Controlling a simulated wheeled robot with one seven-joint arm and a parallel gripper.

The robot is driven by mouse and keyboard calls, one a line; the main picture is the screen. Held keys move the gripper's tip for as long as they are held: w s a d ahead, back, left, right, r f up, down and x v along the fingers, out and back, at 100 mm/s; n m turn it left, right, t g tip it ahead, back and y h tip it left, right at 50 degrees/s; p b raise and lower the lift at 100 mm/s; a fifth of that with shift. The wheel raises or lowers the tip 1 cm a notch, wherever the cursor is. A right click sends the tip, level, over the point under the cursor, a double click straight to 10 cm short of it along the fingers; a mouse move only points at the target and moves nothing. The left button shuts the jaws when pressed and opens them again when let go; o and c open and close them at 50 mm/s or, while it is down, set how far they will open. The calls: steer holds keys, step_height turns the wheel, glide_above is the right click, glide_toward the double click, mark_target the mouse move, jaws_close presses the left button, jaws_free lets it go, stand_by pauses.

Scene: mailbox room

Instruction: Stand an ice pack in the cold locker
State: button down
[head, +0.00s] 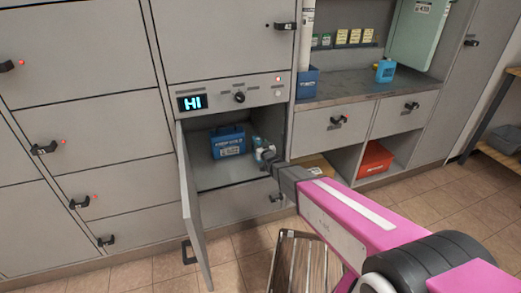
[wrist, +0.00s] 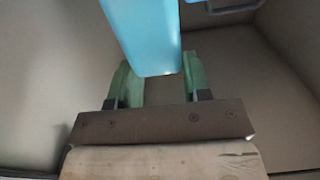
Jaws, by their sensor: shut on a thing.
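The cold locker (head: 228,178) stands open under a panel with a lit "HI" display (head: 192,102). Its door (head: 193,205) is swung outward to the left. My gripper (head: 265,155) is inside the locker's right part, beyond the opening. In the wrist view, my gripper's green fingers (wrist: 155,75) are shut on a light-blue ice pack (wrist: 145,35), which sits between them and runs out of the top of the picture. In the head view, the ice pack is mostly hidden by the gripper. Whether its base touches the locker floor cannot be told.
A dark-blue "KEEP COLD" box (head: 228,142) stands left of my gripper inside the locker. Another light-blue container (head: 385,71) stands on the counter (head: 350,84). A red bin (head: 375,158) sits on the low shelf. A metal rack (head: 298,262) stands on the floor in front.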

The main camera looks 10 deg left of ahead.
steer(key=shift+f, duration=1.5)
steer(key=c, duration=0.6)
jaws_free()
steer(key=shift+o, duration=0.2)
steer(key=shift+r, duration=0.1)
